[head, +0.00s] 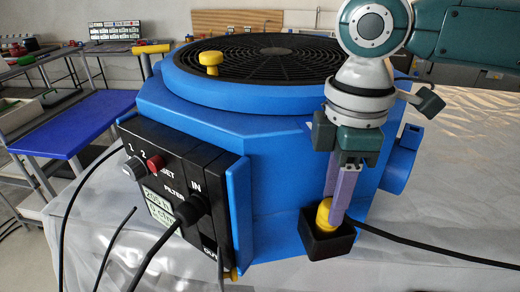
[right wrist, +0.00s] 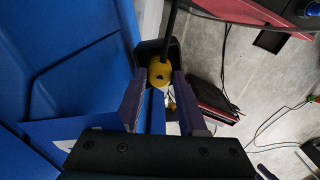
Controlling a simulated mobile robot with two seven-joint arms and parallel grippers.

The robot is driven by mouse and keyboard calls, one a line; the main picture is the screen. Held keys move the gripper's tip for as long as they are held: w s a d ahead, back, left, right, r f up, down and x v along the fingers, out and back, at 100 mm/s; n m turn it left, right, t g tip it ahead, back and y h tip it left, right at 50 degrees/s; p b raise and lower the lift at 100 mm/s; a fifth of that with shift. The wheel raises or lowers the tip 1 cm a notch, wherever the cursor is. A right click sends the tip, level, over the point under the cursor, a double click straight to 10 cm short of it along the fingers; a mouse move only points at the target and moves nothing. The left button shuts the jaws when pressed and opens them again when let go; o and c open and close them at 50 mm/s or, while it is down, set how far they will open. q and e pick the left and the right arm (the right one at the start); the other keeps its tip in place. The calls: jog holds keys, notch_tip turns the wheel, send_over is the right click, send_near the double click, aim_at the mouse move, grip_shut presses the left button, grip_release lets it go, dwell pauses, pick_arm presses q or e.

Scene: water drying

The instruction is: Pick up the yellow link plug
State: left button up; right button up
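The yellow link plug (head: 323,213) sits in a small black open-topped holder (head: 327,243) at the lower front right of the blue machine. In the right wrist view, the rounded yellow plug (right wrist: 160,72) shows at the tips of my fingers, with the black holder (right wrist: 151,49) behind it. My right gripper (head: 333,207) points down at the plug, its two purple fingers apart. In the right wrist view, the fingers (right wrist: 164,78) stand on either side of the plug, seemingly with a gap. Its lower part is hidden in the holder. My left gripper is not in view.
The blue machine (head: 190,110) has a round black grille (head: 265,58) and a yellow knob (head: 210,62) on top. A black control panel (head: 175,185) with cables is on its front. A black cable (head: 430,255) runs right from the holder. Blue tables stand at left.

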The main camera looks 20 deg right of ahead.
grip_shut()
jog(key=shift+r, duration=0.1)
dwell(0.4)
notch_tip(320, 180, up, 20)
jog(key=shift+p, duration=0.35)
